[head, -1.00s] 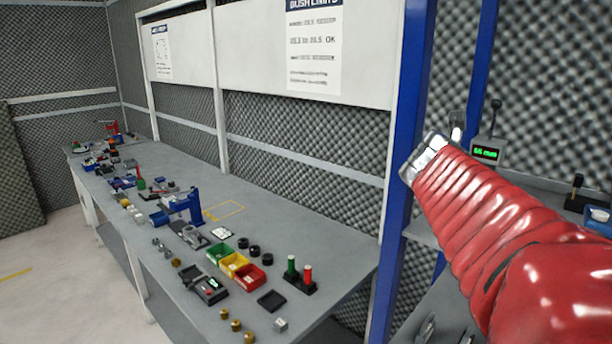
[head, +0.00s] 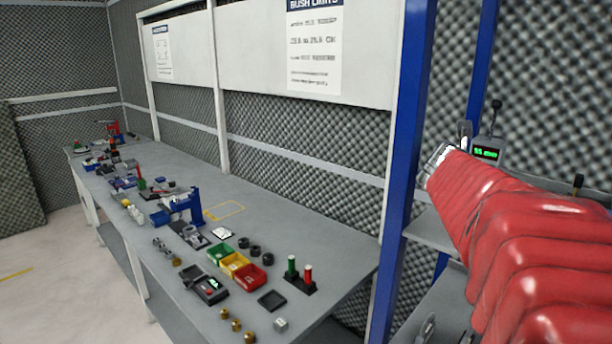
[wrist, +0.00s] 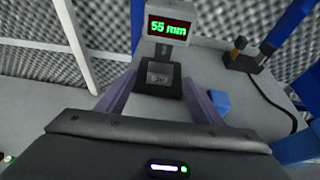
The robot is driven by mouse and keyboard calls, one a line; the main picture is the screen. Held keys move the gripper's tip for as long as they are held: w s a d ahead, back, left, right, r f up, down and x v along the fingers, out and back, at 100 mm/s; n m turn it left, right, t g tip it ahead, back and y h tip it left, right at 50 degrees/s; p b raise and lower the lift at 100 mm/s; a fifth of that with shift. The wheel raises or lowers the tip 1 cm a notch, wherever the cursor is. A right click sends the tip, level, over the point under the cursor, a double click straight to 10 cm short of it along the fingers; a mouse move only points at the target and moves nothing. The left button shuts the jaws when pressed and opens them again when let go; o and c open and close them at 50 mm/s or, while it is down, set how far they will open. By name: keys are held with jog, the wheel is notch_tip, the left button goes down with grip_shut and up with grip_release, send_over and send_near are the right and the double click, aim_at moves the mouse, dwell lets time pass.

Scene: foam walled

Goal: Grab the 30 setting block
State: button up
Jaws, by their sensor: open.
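My gripper (wrist: 158,82) is open and empty in the wrist view, its two grey fingers pointing ahead over a grey shelf. Between and beyond the fingertips is the black base (wrist: 156,92) of a gauge stand, with a small marked patch too small to read. A blue block (wrist: 218,102) lies just right of the right finger, partly hidden by it. I cannot read a 30 on any block, so I cannot tell which is the 30 setting block. In the head view my gripper (head: 464,134) is mostly hidden behind my red sleeved arm.
The gauge display (wrist: 169,27) reads 55 mm and stands directly ahead; it also shows in the head view (head: 486,152). A black-based fixture (wrist: 243,60) with a cable stands at the right. A blue post (head: 402,170) separates this shelf from the long cluttered bench (head: 330,235).

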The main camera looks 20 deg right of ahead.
jog(key=shift+x, duration=1.2)
jog(key=shift+w+d, duration=0.1)
jog(key=shift+x, duration=2.5)
jog(key=shift+f, duration=0.1)
jog(key=shift+c, duration=0.6)
jog(key=c, duration=1.3)
jog(key=shift+c, duration=0.2)
jog(key=shift+r, duration=0.8)
jog(key=s+a, duration=0.2)
jog(key=a, duration=0.3)
jog(key=s+a, duration=0.3)
jog(key=a, duration=0.3)
jog(key=s+a, duration=0.3)
jog(key=a, duration=0.2)
jog(key=shift+a, duration=0.15)
